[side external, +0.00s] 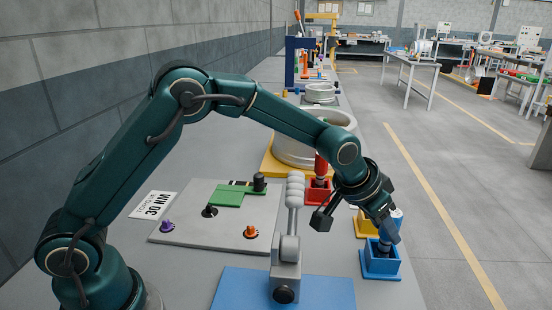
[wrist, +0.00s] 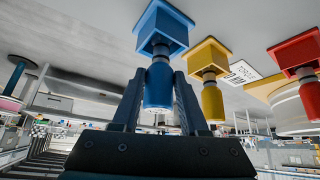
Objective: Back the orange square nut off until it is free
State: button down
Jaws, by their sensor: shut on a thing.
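The orange nut (side external: 250,232) sits around a dark stud near the front right of a light grey plate (side external: 190,232). It is too small to make out its shape or how far it is threaded. My gripper (side external: 388,232) is at the right, well away from the nut. It is shut on a blue tool (side external: 397,216), which stands in a blue holder (side external: 380,268). The wrist view shows the blue tool (wrist: 158,88) between both fingers (wrist: 157,98), its neck still inside the blue holder (wrist: 163,25).
A purple nut (side external: 166,227), a black stud (side external: 210,211) and a green plate (side external: 228,196) share the grey plate. Yellow (side external: 364,228) and red (side external: 317,191) holders stand behind the blue one. A grey lever fixture (side external: 287,250) on a blue base stands between my gripper and the nut.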

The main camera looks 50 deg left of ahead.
jog(key=shift+r, duration=3.5)
jog(key=shift+r, duration=2.55)
jog(key=s+a+n+y, duration=0.3)
jog(key=s+a+n, duration=0.2)
jog(key=s+a, duration=0.45)
jog(key=s+a+n+y, duration=0.3)
jog(key=s+a+n, duration=0.25)
jog(key=a, duration=0.65)
jog(key=shift+m+g, duration=0.25)
jog(key=shift+g, duration=0.25)
jog(key=f, duration=0.5)
jog(key=shift+s+d+f, duration=0.15)
jog(key=shift+s+f, duration=0.05)
jog(key=shift+f, duration=1.55)
